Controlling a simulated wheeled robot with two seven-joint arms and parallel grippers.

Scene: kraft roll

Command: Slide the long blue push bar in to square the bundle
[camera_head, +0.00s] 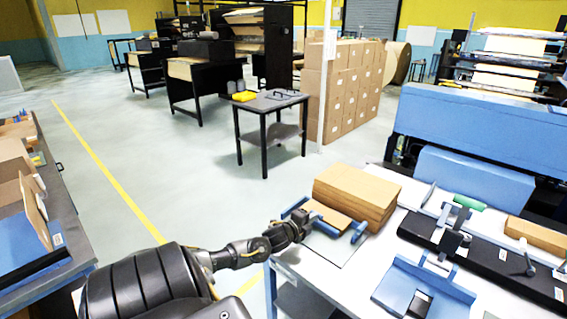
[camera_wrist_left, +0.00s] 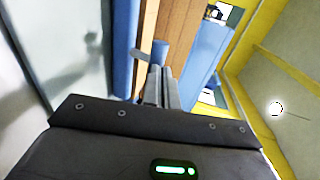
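The long blue push bar (camera_head: 325,215) lies along the near side of the bundle, a stack of brown kraft sheets (camera_head: 362,190) on the white table. The upper sheets form a neat block, and a lower brown piece shows at its near left. My left gripper (camera_head: 303,221) is at the bar's left part. In the left wrist view its fingers (camera_wrist_left: 163,88) are close together at a blue post (camera_wrist_left: 158,52), seemingly shut on it. The brown bundle (camera_wrist_left: 182,35) shows just beyond. The exact contact is partly hidden. My right gripper is not in view.
A blue machine (camera_head: 480,130) stands behind. A small black table (camera_head: 270,102) is farther back. Open floor lies to the left.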

